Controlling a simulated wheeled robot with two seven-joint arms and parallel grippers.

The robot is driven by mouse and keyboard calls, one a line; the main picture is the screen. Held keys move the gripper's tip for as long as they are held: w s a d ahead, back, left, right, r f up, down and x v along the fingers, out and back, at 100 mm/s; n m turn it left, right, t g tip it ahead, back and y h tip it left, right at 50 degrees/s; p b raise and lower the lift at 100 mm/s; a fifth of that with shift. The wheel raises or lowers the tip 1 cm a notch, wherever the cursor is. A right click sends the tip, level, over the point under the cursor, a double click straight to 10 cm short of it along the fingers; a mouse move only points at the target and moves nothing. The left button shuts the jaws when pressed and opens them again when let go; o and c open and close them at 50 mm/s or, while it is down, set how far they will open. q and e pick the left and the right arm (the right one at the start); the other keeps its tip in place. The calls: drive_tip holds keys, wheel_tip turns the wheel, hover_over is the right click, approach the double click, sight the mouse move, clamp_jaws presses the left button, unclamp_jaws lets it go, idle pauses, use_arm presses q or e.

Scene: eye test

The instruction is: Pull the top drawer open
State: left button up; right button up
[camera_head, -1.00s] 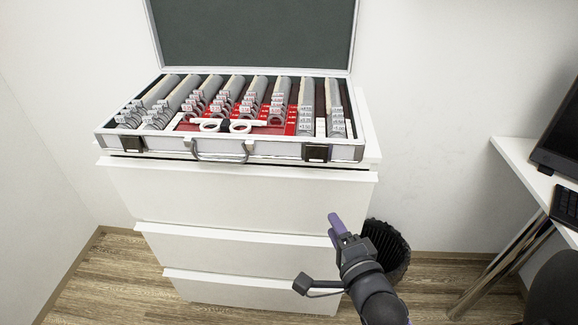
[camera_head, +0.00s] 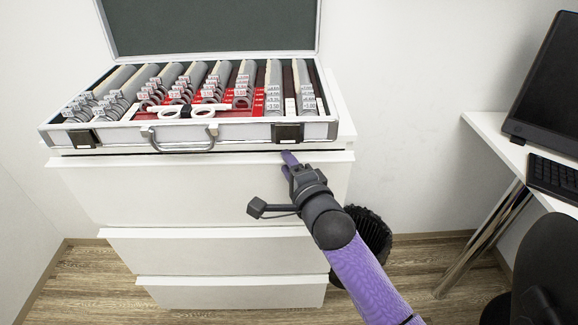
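A white drawer cabinet stands against the back wall. Its top drawer (camera_head: 170,190) looks shut, with a lip along its upper edge just under the cabinet top. My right gripper (camera_head: 289,158) is at the right part of that lip, its purple fingers pointing up and away from me. The fingertips overlap the lip in the picture; I cannot tell whether they touch it. The fingers appear as one narrow shape, so their opening does not show. My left gripper is out of view.
An open lens case (camera_head: 240,132) with a metal handle lies on the cabinet, its front close above my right gripper. Lower drawers (camera_head: 200,250) sit below. A black bin (camera_head: 372,240) stands right of the cabinet. A desk (camera_head: 480,135) with monitor and keyboard is at the right.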

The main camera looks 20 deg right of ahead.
clamp_jaws()
idle(1.2)
